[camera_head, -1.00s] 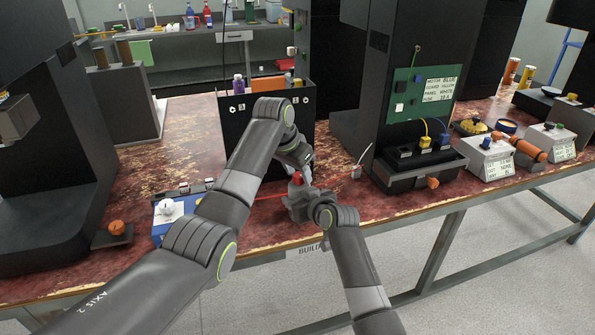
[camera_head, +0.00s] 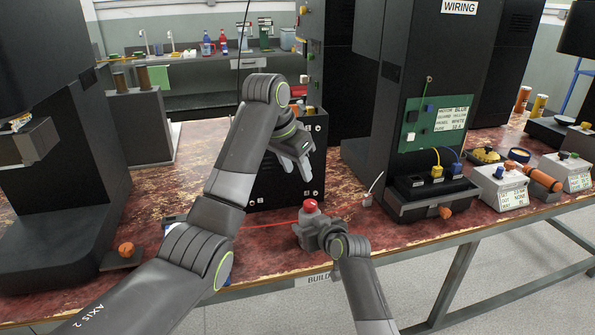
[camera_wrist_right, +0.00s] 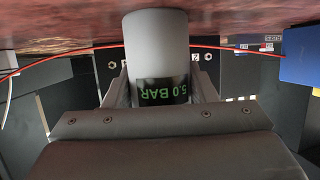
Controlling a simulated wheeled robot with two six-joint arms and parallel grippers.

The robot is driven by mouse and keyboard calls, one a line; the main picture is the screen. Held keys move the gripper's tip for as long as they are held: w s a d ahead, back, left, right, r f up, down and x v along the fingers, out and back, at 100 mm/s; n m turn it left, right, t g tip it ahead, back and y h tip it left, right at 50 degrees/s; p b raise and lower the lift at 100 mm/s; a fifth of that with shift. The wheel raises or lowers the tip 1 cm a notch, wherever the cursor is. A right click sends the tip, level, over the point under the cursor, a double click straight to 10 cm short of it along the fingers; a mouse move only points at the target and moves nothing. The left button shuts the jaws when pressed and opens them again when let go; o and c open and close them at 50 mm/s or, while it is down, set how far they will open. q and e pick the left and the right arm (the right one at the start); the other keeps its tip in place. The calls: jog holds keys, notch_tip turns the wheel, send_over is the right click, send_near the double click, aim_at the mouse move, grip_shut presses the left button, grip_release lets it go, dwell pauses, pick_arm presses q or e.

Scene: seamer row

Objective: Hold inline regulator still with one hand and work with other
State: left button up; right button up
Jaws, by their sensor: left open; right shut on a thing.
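The inline regulator (camera_head: 310,229) is a grey body with a red knob (camera_head: 311,206) on top, near the table's front edge. A thin red line runs across the table at it. In the right wrist view the regulator (camera_wrist_right: 158,45) is a grey cylinder with a dark band reading "5.0 BAR" in green. My right gripper (camera_wrist_right: 160,88) is shut on it, a finger on each side; in the head view its wrist hides part of the body. My left gripper (camera_head: 302,168) is open and empty, above and apart from the red knob.
A black panel box (camera_head: 262,180) stands behind the left gripper. A dark wiring station (camera_head: 435,185) with a green board (camera_head: 437,124) stands to the right. An orange knob (camera_head: 126,249) is at the left. Some worn red tabletop (camera_head: 350,190) is clear right of the regulator.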

jog(key=o, duration=1.1)
